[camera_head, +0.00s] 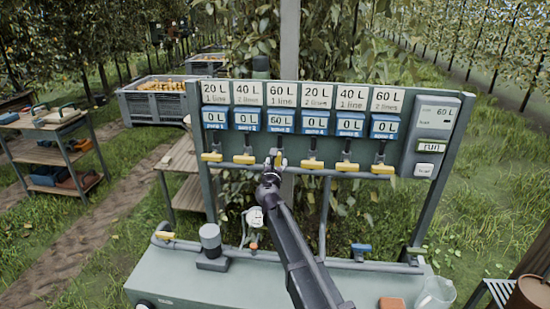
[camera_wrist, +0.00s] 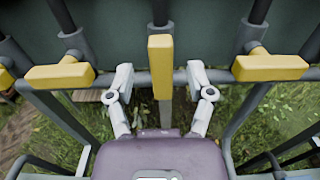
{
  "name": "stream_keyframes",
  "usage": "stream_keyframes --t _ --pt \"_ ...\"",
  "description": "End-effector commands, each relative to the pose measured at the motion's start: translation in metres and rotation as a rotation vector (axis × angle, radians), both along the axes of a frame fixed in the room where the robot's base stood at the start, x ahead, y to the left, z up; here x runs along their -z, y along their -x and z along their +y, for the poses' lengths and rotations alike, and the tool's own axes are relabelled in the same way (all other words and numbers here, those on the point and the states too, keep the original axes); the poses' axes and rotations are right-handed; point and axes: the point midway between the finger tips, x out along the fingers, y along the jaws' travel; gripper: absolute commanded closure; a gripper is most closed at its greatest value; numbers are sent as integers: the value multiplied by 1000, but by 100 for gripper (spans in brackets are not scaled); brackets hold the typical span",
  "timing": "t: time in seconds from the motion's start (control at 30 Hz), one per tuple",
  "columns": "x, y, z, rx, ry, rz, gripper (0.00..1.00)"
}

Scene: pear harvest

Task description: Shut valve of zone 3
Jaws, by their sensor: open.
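The zone 3 valve, third from the left under the panel, has a yellow handle (camera_head: 278,160). In the wrist view this handle (camera_wrist: 160,65) stands in line with its vertical pipe, while the neighbouring handles lie crosswise. My gripper (camera_head: 275,165) is up at this valve in the head view and partly hides it. In the wrist view my gripper (camera_wrist: 160,76) is open, with one finger on each side of the handle and a gap at both sides. The zone 3 counter (camera_head: 281,121) reads 60 L, under a card (camera_head: 282,93) marked 60 L, 1 line.
Other crosswise yellow handles (camera_head: 244,159) (camera_head: 313,164) flank the valve closely. The other counters read 0 L. A control box (camera_head: 432,135) at the right shows 60 L. A horizontal pipe runs below the valves; a bench (camera_head: 190,283) with a jug (camera_head: 436,293) stands in front.

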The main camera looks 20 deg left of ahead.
Motion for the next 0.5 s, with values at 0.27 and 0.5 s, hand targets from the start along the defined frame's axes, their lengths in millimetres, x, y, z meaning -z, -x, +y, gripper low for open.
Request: stream_keyframes --t 0.27,0.5 --pt "0 -32 8 1 0 0 31" --pt "0 -38 9 1 0 0 31"
